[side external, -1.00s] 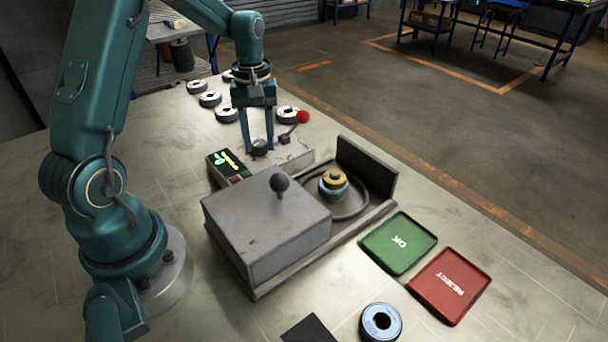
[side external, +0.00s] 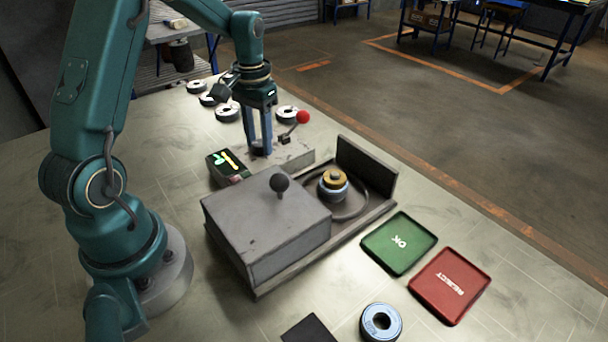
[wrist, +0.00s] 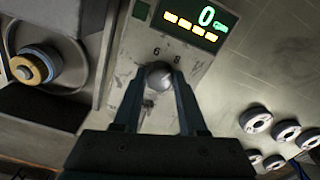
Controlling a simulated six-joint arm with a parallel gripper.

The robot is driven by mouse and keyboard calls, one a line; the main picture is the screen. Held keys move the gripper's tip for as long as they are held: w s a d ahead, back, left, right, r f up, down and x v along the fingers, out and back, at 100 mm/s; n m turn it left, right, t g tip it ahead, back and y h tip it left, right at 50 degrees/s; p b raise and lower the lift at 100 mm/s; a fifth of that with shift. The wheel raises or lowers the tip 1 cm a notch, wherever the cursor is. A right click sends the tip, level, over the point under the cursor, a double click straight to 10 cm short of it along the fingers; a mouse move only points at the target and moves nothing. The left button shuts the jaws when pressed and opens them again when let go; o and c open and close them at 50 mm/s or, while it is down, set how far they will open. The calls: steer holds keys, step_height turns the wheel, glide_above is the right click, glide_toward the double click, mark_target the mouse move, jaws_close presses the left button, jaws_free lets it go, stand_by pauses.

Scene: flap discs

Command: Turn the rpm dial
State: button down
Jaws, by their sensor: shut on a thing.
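The rpm dial (wrist: 158,75) is a round grey knob on a grey control panel (wrist: 135,55), with the marks 6 and 8 printed beside it. My gripper (wrist: 158,82) is shut on the dial, one finger on each side of it. In the side external view my gripper (side external: 261,150) points down at the panel box (side external: 292,156), and its fingers mostly hide the dial. A display (wrist: 199,19) beside the dial shows a green 0 and a row of yellow bars; it also shows in the side view (side external: 228,163).
A lever with a red ball (side external: 303,117) stands on the panel close to my gripper. A grey machine with a black-knobbed lever (side external: 279,183) stands in front. Several discs (wrist: 256,120) lie behind. A green OK tray (side external: 399,244) and red REJECT tray (side external: 449,285) lie at right.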

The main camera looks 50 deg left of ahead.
mark_target(259, 142)
stand_by(0.3)
steer(key=shift+c, duration=2.3)
jaws_free()
steer(key=shift+r, duration=0.15)
steer(key=shift+r, duration=2.45)
